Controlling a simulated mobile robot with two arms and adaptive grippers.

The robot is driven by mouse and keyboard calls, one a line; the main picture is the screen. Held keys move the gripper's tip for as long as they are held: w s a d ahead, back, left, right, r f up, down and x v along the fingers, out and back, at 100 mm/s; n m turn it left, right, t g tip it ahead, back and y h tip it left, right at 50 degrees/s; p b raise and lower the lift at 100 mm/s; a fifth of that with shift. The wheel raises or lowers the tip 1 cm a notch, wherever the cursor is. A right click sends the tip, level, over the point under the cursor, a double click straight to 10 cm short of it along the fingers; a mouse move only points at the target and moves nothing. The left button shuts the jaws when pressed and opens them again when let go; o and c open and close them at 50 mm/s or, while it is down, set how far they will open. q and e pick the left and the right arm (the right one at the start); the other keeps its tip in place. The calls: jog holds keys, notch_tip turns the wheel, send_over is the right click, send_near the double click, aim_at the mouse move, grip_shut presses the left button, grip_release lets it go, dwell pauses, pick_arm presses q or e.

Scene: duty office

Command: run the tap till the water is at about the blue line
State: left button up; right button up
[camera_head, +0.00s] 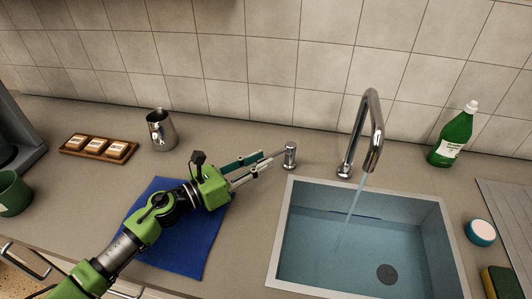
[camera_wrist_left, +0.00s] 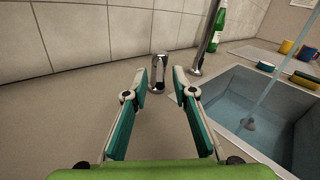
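The tap (camera_head: 373,130) is a tall chrome spout behind the sink (camera_head: 283,240). A stream of water (camera_head: 352,205) runs from it into the sink; it also shows in the wrist view (camera_wrist_left: 268,98). Bluish water (camera_head: 335,255) stands in the sink. A short dark-blue line (camera_head: 357,214) shows on the back wall, close to the water's edge; I cannot tell the exact gap. A chrome tap handle (camera_head: 290,154) stands left of the spout. My left gripper (camera_head: 278,162) is open, its fingertips apart close to the handle (camera_wrist_left: 158,72). My right gripper is not in view.
A blue cloth (camera_head: 190,250) lies under my left arm. A metal jug (camera_head: 160,130), a wooden tray (camera_head: 72,152) with small packets and a green mug (camera_head: 12,195) stand left. A green bottle (camera_head: 452,140), a round tub (camera_head: 481,232) and a sponge (camera_head: 500,283) are right of the sink.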

aim_at(276, 155)
pick_arm(q)
jog(key=shift+x, duration=1)
jog(key=shift+w+d, duration=0.15)
jog(key=shift+d, duration=0.05)
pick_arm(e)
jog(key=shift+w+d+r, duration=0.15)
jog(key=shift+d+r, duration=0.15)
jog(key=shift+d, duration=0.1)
pick_arm(q)
grip_shut()
